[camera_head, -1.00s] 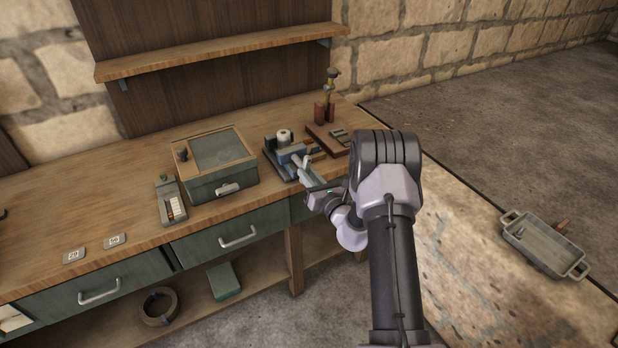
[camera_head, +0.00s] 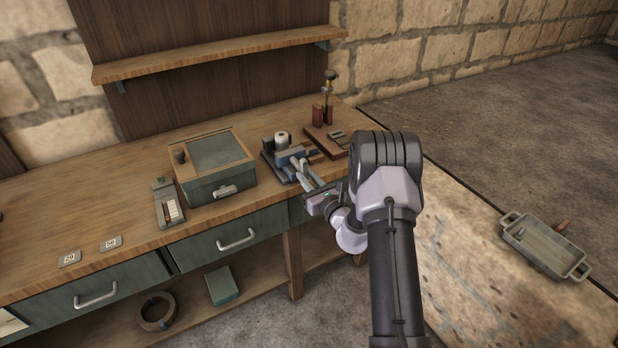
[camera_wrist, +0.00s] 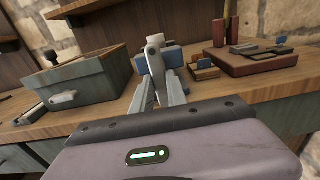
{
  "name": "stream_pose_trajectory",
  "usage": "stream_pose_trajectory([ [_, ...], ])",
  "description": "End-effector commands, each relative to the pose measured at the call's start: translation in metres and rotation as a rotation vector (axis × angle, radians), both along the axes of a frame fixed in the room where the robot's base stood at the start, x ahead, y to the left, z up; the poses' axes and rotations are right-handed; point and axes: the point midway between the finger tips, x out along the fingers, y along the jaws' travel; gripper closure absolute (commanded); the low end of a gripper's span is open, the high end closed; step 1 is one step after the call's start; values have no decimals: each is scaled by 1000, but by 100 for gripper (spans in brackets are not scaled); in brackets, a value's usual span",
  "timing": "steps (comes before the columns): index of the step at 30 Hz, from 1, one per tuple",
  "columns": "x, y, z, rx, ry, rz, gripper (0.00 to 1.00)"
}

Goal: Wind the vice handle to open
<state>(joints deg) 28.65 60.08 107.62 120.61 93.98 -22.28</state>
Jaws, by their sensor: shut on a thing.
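The blue-grey vice (camera_head: 286,157) stands near the front edge of the wooden workbench, with a pale cylinder (camera_head: 281,139) at its top. My gripper (camera_head: 301,172) is at the front of the vice and is shut on its handle. In the wrist view, my gripper's grey fingers (camera_wrist: 158,78) reach forward and close around the grey vice handle (camera_wrist: 155,46), in front of the vice's blue body (camera_wrist: 172,57). The fingers and handle hide much of the vice there.
A green box with a wooden-framed lid (camera_head: 217,177) stands left of the vice. A red-brown board with an upright tool (camera_head: 326,130) is close on its right. Bench drawers (camera_head: 235,238) lie below. A metal tray (camera_head: 542,245) is at the far right.

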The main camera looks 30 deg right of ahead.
Motion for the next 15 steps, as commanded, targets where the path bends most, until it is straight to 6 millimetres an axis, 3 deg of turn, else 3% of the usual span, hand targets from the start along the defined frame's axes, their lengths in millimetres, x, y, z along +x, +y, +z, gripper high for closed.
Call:
stream_pose_trajectory([
  [1, 8, 1, 14, -14, -29, 5, 78],
  [4, 8, 1, 14, -14, -29, 5, 60],
  [8, 4, 0, 14, -13, -29, 4, 60],
  [11, -12, -1, 14, -10, -24, 3, 60],
  [15, -53, -4, 12, -3, -17, -2, 60],
])
